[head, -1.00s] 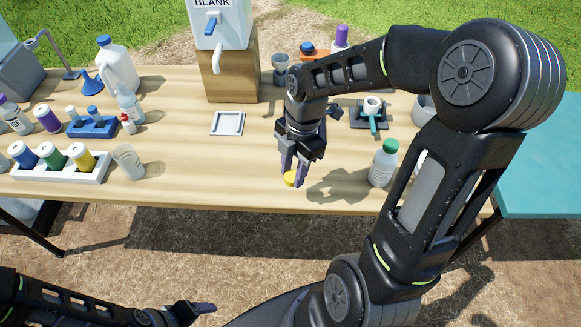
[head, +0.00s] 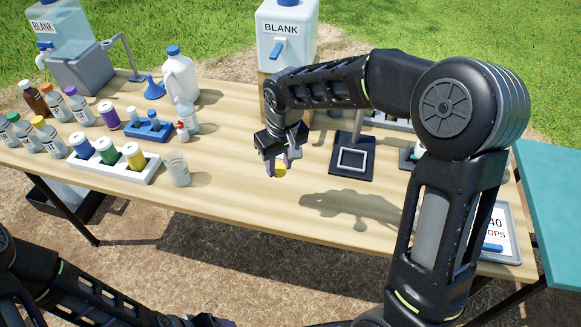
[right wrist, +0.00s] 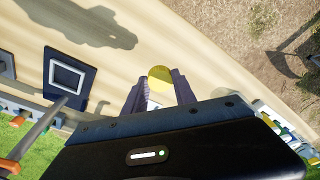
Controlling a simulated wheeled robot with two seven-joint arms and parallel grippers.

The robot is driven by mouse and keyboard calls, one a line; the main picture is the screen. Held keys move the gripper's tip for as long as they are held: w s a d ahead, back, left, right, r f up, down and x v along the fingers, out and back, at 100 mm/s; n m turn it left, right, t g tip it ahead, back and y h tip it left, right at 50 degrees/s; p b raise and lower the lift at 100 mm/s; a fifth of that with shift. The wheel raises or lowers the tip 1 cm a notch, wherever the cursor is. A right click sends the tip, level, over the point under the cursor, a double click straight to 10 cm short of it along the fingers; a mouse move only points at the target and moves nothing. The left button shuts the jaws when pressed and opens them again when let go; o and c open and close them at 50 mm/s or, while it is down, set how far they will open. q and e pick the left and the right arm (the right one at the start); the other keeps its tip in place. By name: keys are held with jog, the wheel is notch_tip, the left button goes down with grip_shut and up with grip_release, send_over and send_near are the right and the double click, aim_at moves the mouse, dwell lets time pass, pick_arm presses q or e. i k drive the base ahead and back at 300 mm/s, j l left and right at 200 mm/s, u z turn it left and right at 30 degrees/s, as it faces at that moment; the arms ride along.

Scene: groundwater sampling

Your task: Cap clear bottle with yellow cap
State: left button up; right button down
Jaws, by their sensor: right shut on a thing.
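The yellow cap (head: 280,170) is between the fingertips of my right gripper (head: 274,164), which is shut on it and holds it above the table. The right wrist view shows the cap (right wrist: 160,76) as a round yellow disc at the fingertips (right wrist: 156,90). A clear, open-topped bottle (head: 178,170) stands upright on the table to the left of the gripper, beside the white rack. The cap and bottle are well apart. My left gripper (head: 208,320) is cut off at the bottom edge of the head view; its jaw state is unclear.
Behind are a blue holder (head: 150,131), a white jug (head: 181,76) and a BLANK container (head: 287,32). A dark scale (head: 351,160) stands right. The front middle of the table (head: 240,205) is clear.

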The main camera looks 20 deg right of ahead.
aim_at(185, 110)
jog(key=z, duration=0.25)
jog(key=j+z, duration=0.45)
jog(key=j, duration=0.25)
jog(key=k+j+z, duration=0.15)
jog(key=j+z, duration=0.3)
jog(key=j, duration=0.2)
jog(key=k+j, duration=0.1)
jog(key=j, duration=0.25)
jog(key=k+j, duration=0.1)
jog(key=j, duration=0.6)
jog(key=k+j+z, duration=0.1)
jog(key=j, duration=0.25)
jog(key=k, duration=0.05)
